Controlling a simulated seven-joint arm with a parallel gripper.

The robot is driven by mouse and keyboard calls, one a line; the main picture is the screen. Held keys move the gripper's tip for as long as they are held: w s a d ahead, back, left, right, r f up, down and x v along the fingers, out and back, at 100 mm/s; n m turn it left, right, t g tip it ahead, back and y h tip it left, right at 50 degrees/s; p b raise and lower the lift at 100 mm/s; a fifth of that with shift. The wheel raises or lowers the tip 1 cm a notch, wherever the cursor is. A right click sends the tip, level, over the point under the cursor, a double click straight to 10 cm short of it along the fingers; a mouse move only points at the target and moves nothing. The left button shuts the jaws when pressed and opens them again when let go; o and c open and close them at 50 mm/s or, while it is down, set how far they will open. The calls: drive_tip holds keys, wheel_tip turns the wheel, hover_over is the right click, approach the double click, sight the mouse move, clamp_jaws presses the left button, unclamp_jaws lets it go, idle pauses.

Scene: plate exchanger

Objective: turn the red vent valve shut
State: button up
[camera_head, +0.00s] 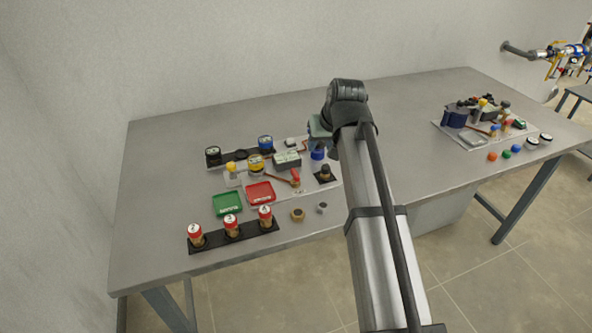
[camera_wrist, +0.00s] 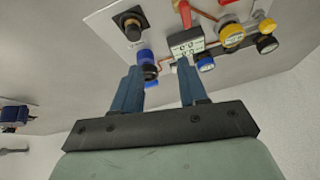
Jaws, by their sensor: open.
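A small red valve (camera_head: 295,174) sits on the plate exchanger's light panel at the end of a copper pipe in the head view. Its red part also shows at the top edge of the wrist view (camera_wrist: 184,14), partly cut off. My gripper (camera_wrist: 160,70) is open, with its two blue fingers apart and nothing seen held between them. It is over the back right of the panel in the head view (camera_head: 317,148), apart from the red valve. A blue-capped part and a grey block with a white label (camera_wrist: 187,46) show near the fingertips.
Gauges (camera_head: 256,165) stand behind the valve; a black knob (camera_head: 325,173) is to its right. A red tray (camera_head: 260,192), a green tray (camera_head: 227,204) and numbered red-capped bottles (camera_head: 232,227) lie in front. A second panel stands at the right. The table's middle is clear.

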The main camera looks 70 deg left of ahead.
sight(295, 172)
drive_tip(key=s+r+n+h, duration=0.1)
drive_tip(key=s+n, duration=0.1)
drive_tip(key=s, duration=0.4)
drive_tip(key=x, duration=1.3)
drive_tip(key=shift+w+d+f, duration=0.15)
drive_tip(key=shift+w+d, duration=0.1)
drive_tip(key=shift+d, duration=0.15)
drive_tip(key=shift+c, duration=0.2)
clamp_jaws()
